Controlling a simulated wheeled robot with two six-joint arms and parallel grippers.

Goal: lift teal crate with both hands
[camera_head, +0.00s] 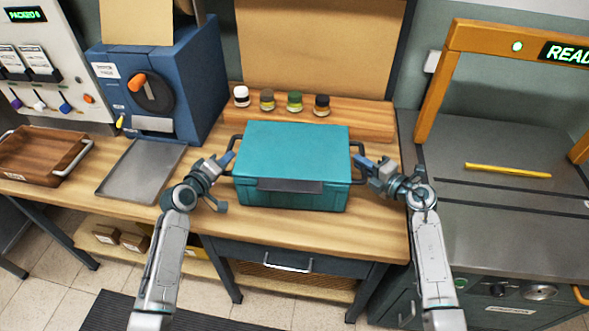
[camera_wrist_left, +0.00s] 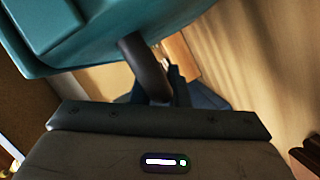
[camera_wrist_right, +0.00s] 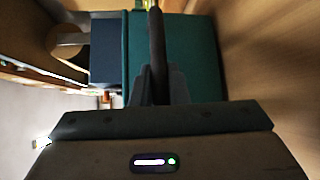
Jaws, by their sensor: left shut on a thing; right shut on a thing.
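The teal crate (camera_head: 292,160) has a closed lid, a dark front handle and a dark loop handle on each side. It is at the middle of the wooden bench; I cannot tell whether its base touches the top. My left gripper (camera_head: 230,160) is shut on the crate's left handle, and the dark bar runs between the fingers in the left wrist view (camera_wrist_left: 150,75). My right gripper (camera_head: 362,163) is shut on the right handle, which shows upright in the right wrist view (camera_wrist_right: 157,50). The crate's underside is hidden.
Several small jars (camera_head: 295,101) stand on a wooden ledge (camera_head: 355,118) behind the crate. A metal tray (camera_head: 140,170) and a blue machine (camera_head: 165,80) are on the left, with a wooden tray (camera_head: 40,155) beyond. An orange frame (camera_head: 440,85) and yellow bar (camera_head: 508,171) are on the right.

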